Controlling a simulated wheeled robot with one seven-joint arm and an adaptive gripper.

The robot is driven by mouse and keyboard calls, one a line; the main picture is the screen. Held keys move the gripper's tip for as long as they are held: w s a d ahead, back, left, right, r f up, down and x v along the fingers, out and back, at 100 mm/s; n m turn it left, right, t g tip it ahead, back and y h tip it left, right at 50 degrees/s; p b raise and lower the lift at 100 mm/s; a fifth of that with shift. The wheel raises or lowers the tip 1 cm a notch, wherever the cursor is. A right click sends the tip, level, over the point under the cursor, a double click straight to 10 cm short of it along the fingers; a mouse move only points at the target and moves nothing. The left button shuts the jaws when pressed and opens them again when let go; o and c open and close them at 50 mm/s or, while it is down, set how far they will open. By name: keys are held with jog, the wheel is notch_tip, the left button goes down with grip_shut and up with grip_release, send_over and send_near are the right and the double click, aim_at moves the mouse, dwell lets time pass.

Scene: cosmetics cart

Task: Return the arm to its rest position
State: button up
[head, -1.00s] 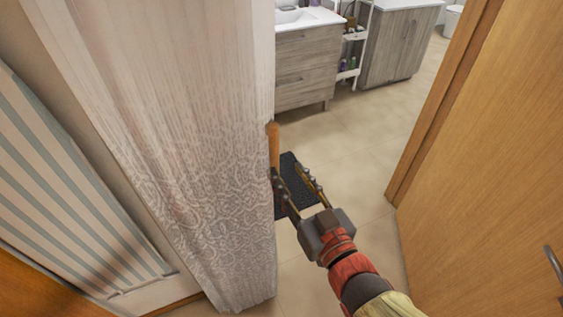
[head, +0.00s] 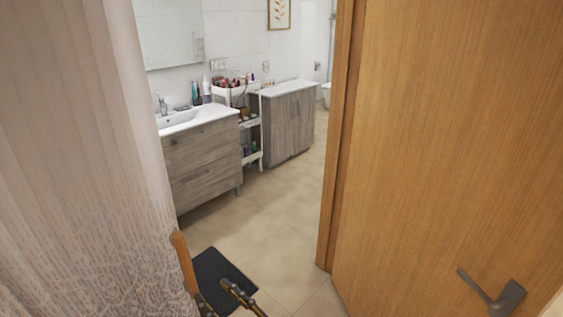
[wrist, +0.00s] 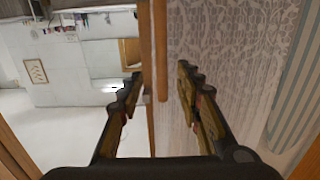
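My gripper (head: 214,294) shows at the bottom of the head view, left of centre, with only its fingers in frame. In the wrist view its two fingers (wrist: 160,74) stand wide apart and hold nothing. An upright strip of wooden trim (head: 183,262) is just left of the fingers in the head view. In the wrist view the trim (wrist: 160,50) shows beyond and between the fingers; I cannot tell whether they touch it. The rest of my arm is out of the head view.
A patterned pale curtain (head: 80,150) fills the left. A wooden door (head: 450,140) with a metal handle (head: 493,297) stands at the right. Between them is open tiled floor (head: 270,220) with a dark mat (head: 222,280). Beyond are a sink cabinet (head: 205,160), cosmetics cart (head: 250,125) and second cabinet (head: 292,125).

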jog(key=d+f+m+g+h, duration=0.2)
jog(key=d+f+g+h, duration=0.1)
jog(key=d+f+h, duration=0.75)
jog(key=s+d+r+m+h, duration=0.1)
jog(key=d+r+m, duration=0.1)
jog(key=d, duration=0.6)
jog(key=s+d+r+m+g+h, duration=0.1)
jog(key=s+d+r+m, duration=0.1)
jog(key=d, duration=0.6)
jog(key=s+d+r+m+g+h, duration=0.1)
jog(key=s+d+r+m, duration=0.1)
jog(key=d, duration=0.6)
jog(key=shift+s+r+m, duration=0.15)
jog(key=shift+r+m, duration=0.55)
jog(key=shift+m, duration=0.5)
jog(key=shift+c, duration=0.4)
jog(key=shift+c, duration=0.2)
